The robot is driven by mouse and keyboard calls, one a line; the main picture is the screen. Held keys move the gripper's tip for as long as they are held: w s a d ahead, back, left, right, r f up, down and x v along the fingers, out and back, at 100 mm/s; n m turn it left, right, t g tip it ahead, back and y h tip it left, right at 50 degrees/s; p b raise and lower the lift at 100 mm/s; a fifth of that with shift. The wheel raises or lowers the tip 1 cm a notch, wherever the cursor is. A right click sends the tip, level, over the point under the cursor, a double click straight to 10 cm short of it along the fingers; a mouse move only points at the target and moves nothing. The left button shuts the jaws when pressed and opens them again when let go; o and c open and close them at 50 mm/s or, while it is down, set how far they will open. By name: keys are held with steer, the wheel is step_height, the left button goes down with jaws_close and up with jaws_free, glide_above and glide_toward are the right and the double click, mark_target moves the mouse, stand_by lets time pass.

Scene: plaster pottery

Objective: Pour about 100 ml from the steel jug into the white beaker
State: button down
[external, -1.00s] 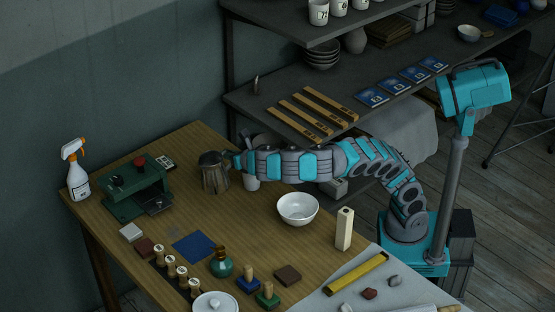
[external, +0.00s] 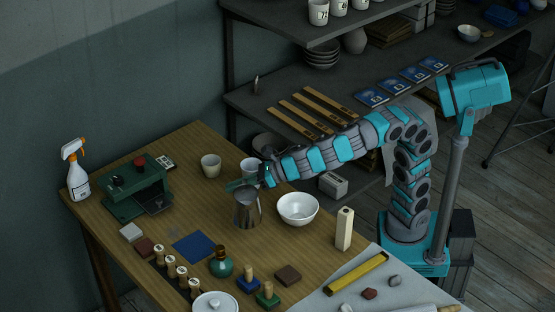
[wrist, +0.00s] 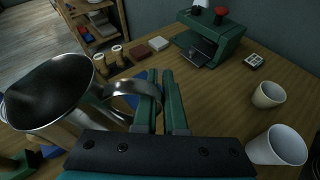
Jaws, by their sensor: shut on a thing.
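The steel jug (external: 247,210) is near the middle of the table, left of the white bowl, and looks about upright. Whether its base touches the table I cannot tell. My gripper (external: 243,184) is shut on its handle. In the wrist view the jug (wrist: 45,92) is at the left, with its handle reaching to my green fingers (wrist: 160,95). Its inside is dark and I cannot make out a liquid level. The white beaker (external: 249,167) stands behind the jug, partly hidden by my gripper. It also shows at the right of the wrist view (wrist: 277,147).
A cream cup (external: 210,166) stands left of the beaker. The white bowl (external: 298,210) is close on the jug's right. A green press (external: 137,190) and a spray bottle (external: 77,175) are at the left. Stamps and a teal bottle (external: 221,264) stand in front.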

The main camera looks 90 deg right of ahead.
steer(key=s+a+f+n+g+y, duration=0.3)
steer(key=s+a+n+y, duration=0.4)
steer(key=s+a, duration=0.3)
steer(key=s+f, duration=0.1)
steer(key=s, duration=0.3)
steer(key=shift+s+a+f+y, duration=0.15)
steer(key=shift+a+f+y, duration=0.05)
steer(key=shift+a+y, duration=0.1)
